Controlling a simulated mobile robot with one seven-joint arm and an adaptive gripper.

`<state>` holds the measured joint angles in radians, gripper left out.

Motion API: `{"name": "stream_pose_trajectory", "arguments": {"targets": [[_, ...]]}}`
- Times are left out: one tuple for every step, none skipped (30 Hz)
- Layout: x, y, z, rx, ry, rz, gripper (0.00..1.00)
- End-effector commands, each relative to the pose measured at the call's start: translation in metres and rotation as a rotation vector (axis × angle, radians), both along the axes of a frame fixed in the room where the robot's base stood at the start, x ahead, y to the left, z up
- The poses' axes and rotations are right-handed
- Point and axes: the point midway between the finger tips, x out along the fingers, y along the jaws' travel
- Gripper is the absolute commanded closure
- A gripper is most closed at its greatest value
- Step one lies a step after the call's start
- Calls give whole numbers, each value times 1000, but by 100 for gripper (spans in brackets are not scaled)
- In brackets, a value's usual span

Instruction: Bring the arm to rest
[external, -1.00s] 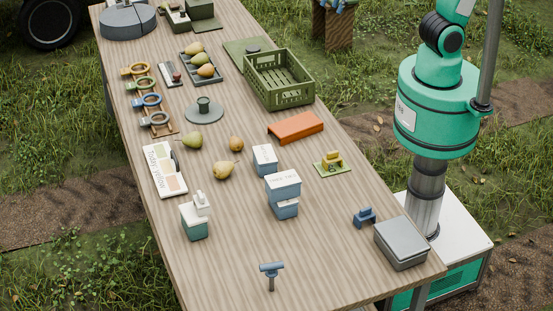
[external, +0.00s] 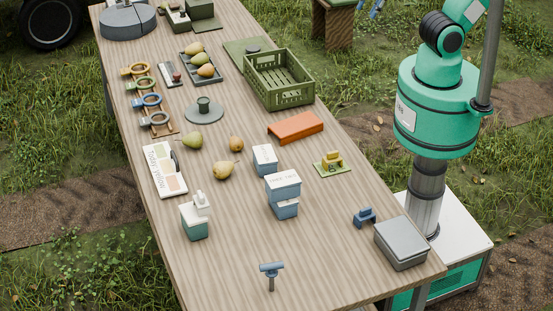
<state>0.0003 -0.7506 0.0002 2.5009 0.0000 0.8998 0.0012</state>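My green arm (external: 437,85) stands on its column at the right of the table, and its upper links run out of the top of the picture. Blue finger parts of my gripper (external: 371,9) show at the top edge, beyond the table and just right of a wooden stand. The rest of my gripper is cut off, so its opening is unclear. No fruit shows at the visible finger parts. The table (external: 330,235) lies well to the left of and below my gripper.
Pears (external: 223,170) lie loose mid-table, and more sit in a dark tray (external: 217,76). A green crate (external: 279,80), an orange stand (external: 296,126), small boxes (external: 283,187) and a grey lidded box (external: 401,243) occupy the table. The wooden stand (external: 333,28) is behind.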

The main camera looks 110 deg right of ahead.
Motion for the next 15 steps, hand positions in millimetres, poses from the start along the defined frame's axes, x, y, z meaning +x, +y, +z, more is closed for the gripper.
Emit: {"name": "stream_pose_trajectory", "arguments": {"targets": [[0,0,0,0,0,0,63],[0,0,0,0,0,0,63],[0,0,0,0,0,1,63],[0,0,0,0,0,1,63],[0,0,-1,0,0,1,63],[0,0,-2,0,0,1,63],[0,0,-4,0,0,1,63],[0,0,-6,0,0,1,63],[0,0,-9,0,0,1,63],[0,0,-12,0,0,1,63],[0,0,-16,0,0,1,63],[0,0,-21,0,0,1,63],[0,0,-25,0,0,1,63],[0,0,-29,0,0,1,63],[0,0,-35,0,0,1,63]]}}
